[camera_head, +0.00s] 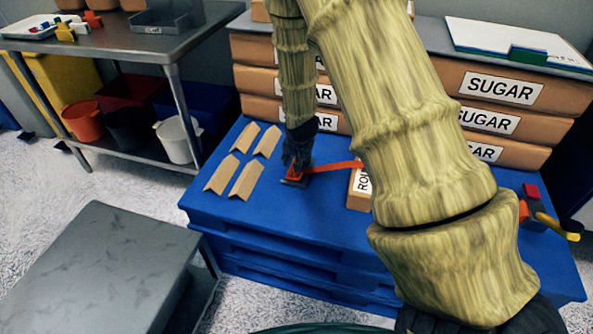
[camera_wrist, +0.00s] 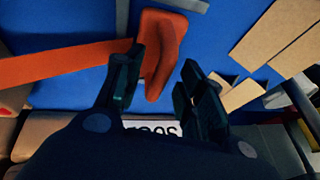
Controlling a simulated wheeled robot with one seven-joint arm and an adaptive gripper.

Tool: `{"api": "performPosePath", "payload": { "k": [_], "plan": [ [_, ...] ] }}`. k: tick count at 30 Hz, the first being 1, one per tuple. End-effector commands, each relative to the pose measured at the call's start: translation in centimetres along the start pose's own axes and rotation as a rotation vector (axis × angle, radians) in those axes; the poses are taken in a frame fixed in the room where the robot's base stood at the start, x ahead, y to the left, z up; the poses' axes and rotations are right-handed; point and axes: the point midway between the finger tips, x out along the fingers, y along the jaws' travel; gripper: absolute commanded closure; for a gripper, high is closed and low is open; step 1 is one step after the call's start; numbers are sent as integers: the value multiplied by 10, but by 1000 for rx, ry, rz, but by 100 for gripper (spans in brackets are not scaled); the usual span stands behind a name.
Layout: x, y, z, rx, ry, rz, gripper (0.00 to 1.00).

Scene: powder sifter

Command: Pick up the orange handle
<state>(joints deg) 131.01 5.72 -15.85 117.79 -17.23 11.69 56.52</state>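The orange handle (camera_wrist: 163,45) lies on the blue pallet top, joined to a grey bar at its far end in the wrist view. In the head view a small part of it (camera_head: 295,174) shows just below my gripper (camera_head: 298,158). In the wrist view my gripper (camera_wrist: 159,66) is open, with one finger on each side of the handle's near end. The left finger is very close to the handle, and I cannot tell whether it touches. A clear gap shows at the right finger.
A flat orange strip (camera_head: 335,166) runs right from beside the handle toward a brown box (camera_head: 357,190). Several cardboard pieces (camera_head: 221,175) lie to the left on the blue pallet (camera_head: 290,218). Stacked sugar boxes (camera_head: 500,90) stand behind. A metal table (camera_head: 110,40) stands at the left.

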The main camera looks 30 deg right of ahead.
Motion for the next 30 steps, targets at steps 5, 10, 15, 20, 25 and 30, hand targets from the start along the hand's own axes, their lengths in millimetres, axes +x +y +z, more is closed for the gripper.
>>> {"api": "performPosePath", "payload": {
  "k": [5,10,15,20,25,30],
  "plan": [
    [11,0,0,-1,0,-1,61],
    [11,0,0,-1,0,-1,63],
    [11,0,0,-1,0,-1,94],
    [11,0,0,-1,1,-1,100],
    [10,0,-1,-1,1,-1,100],
    [3,-2,-4,0,1,-1,100]
  ]
}}
